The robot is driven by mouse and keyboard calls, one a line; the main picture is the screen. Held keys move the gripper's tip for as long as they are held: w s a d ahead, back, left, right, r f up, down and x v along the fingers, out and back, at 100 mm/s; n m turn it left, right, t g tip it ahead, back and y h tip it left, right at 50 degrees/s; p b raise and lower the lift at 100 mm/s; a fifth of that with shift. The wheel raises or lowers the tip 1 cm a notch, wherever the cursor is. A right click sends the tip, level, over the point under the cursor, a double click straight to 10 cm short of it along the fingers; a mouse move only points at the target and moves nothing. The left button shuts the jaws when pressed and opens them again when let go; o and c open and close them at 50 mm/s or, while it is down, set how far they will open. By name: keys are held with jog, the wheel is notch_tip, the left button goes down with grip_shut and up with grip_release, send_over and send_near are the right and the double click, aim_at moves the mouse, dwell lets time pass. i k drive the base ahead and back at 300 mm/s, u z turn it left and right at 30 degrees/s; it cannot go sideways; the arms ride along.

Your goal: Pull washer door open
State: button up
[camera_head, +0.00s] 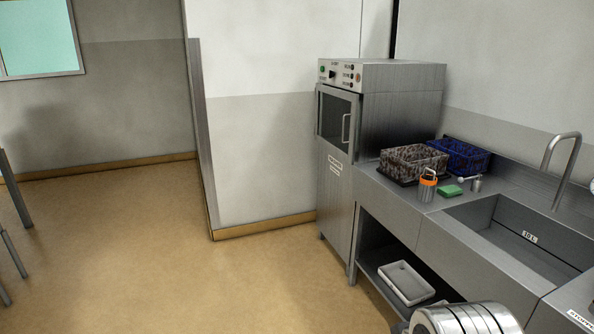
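The washer (338,205) is a tall, narrow steel machine standing against the wall, right of the picture's middle. Its door (336,118) is in the upper front, with a dark window in a steel frame. The door appears shut, lying flush or nearly flush with the front; a small gap cannot be made out. A light vertical handle (346,129) is on the door's right side. Buttons and a dark knob are on the panel (338,73) above. My gripper is not in view.
A steel counter with a sink (520,237) adjoins the washer's right side. On it are a brown basket (414,160), a blue crate (462,157), an orange-topped container (427,187) and a green sponge (450,191). A white tray (405,283) lies below. The floor (180,240) before the washer is clear.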

aim_at(349, 158)
jog(key=i, duration=3.65)
jog(key=u, duration=1.7)
